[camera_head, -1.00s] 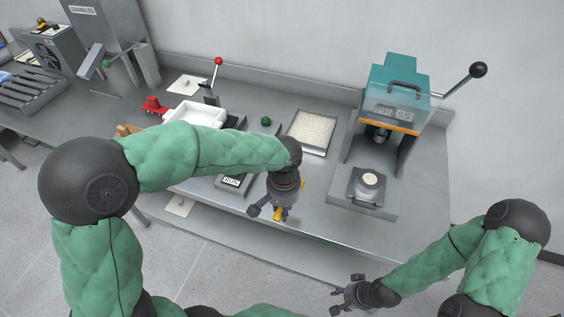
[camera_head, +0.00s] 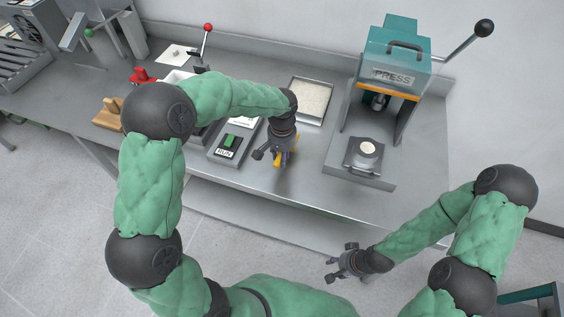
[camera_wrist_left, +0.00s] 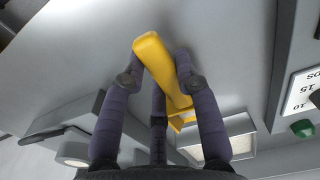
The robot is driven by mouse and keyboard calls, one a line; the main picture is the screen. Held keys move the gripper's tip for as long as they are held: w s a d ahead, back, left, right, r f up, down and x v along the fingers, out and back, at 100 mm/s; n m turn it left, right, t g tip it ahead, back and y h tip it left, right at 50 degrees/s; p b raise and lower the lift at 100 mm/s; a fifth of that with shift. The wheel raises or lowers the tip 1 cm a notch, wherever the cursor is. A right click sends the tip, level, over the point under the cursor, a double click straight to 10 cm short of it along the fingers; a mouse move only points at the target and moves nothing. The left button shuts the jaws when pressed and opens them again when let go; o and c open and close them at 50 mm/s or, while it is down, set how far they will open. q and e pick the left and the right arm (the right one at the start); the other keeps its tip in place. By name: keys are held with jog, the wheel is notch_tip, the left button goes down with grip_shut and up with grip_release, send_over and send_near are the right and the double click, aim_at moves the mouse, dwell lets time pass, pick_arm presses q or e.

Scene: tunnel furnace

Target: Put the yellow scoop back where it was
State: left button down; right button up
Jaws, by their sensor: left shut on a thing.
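The yellow scoop (camera_head: 284,159) is mostly hidden by my left gripper (camera_head: 272,159) in the head view. The left wrist view shows the yellow scoop (camera_wrist_left: 158,58) lengthwise between the fingers of my left gripper (camera_wrist_left: 162,82), which is shut on it. The left gripper hangs over the bench's front part, in front of the tray of pale granules (camera_head: 311,98) and left of the press. In the left wrist view, the tray (camera_wrist_left: 243,128) shows beyond the scoop. My right gripper (camera_head: 339,262) is open and empty, in front of the bench and below its edge.
The teal press (camera_head: 395,72) with its long lever stands to the right. A device with a green button (camera_head: 230,141) stands left of the left gripper. A wooden block (camera_head: 109,115), a red item (camera_head: 142,76) and a red-knobbed lever (camera_head: 206,40) are farther left.

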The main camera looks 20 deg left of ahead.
pick_arm(q)
jog(key=shift+w+f, duration=0.3)
jog(key=shift+f, duration=0.1)
jog(key=shift+w+a+f+b, duration=0.15)
jog(key=shift+f+b, duration=0.6)
jog(key=shift+f, duration=0.9)
jog(key=shift+f, duration=0.2)
jog(key=c, duration=0.9)
grip_release()
jog(key=shift+r, duration=0.1)
notch_tip(320, 180, up, 12)
jog(key=p, duration=0.3)
jog(key=shift+r, duration=0.15)
